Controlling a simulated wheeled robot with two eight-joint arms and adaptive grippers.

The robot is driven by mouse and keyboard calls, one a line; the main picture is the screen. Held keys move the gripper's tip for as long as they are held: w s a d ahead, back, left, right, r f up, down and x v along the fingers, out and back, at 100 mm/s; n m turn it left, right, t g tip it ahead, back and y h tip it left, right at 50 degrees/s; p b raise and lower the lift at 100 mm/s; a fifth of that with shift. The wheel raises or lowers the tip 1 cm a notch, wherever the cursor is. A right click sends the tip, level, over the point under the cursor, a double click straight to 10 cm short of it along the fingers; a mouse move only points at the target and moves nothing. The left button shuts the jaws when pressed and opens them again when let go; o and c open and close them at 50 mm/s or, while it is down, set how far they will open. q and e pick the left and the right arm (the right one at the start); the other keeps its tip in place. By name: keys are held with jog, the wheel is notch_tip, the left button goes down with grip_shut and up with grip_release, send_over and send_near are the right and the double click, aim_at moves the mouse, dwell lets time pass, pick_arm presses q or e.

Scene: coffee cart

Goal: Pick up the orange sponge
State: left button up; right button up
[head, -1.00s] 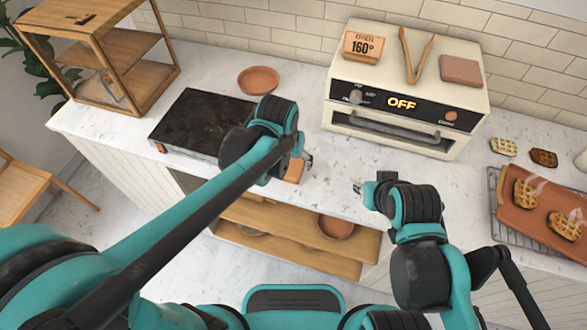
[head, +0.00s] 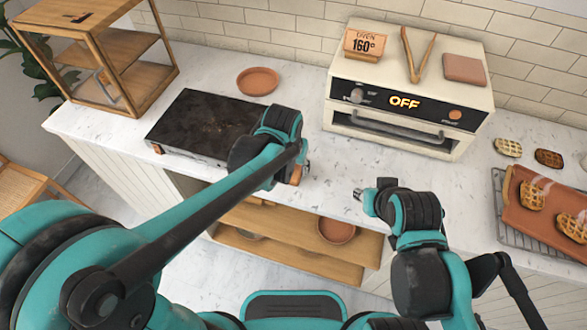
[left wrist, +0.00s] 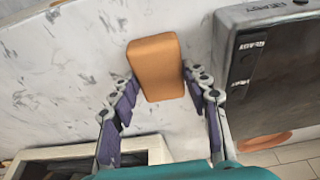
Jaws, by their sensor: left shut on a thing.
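The orange sponge (left wrist: 156,68) is a rounded block between the two fingertips of my left gripper (left wrist: 157,77) in the left wrist view. The fingers touch its two sides and are shut on it. In the head view the sponge (head: 297,174) is mostly hidden behind my left gripper (head: 304,166), near the counter's front edge. I cannot tell whether it is clear of the counter. My right gripper (head: 360,194) is over the counter edge to the right, apart from the sponge; its fingers are too small to read.
A dark griddle (head: 200,120) lies left of the sponge, with a terracotta plate (head: 257,81) behind it. An oven (head: 400,110) stands at the back right. Waffles on a tray (head: 520,215) are at far right. The counter between griddle and oven is clear.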

aim_at(293, 169)
pick_arm(q)
jog(key=shift+r, duration=0.1)
notch_tip(293, 169, up, 4)
jog(key=shift+r+p, duration=0.2)
jog(key=shift+p, duration=1.05)
jog(key=d+r+p, duration=0.3)
jog(key=d+r, duration=0.3)
jog(key=d, duration=0.5)
jog(key=shift+d+r, duration=0.2)
jog(key=shift+d, duration=0.15)
jog(key=shift+w, duration=0.1)
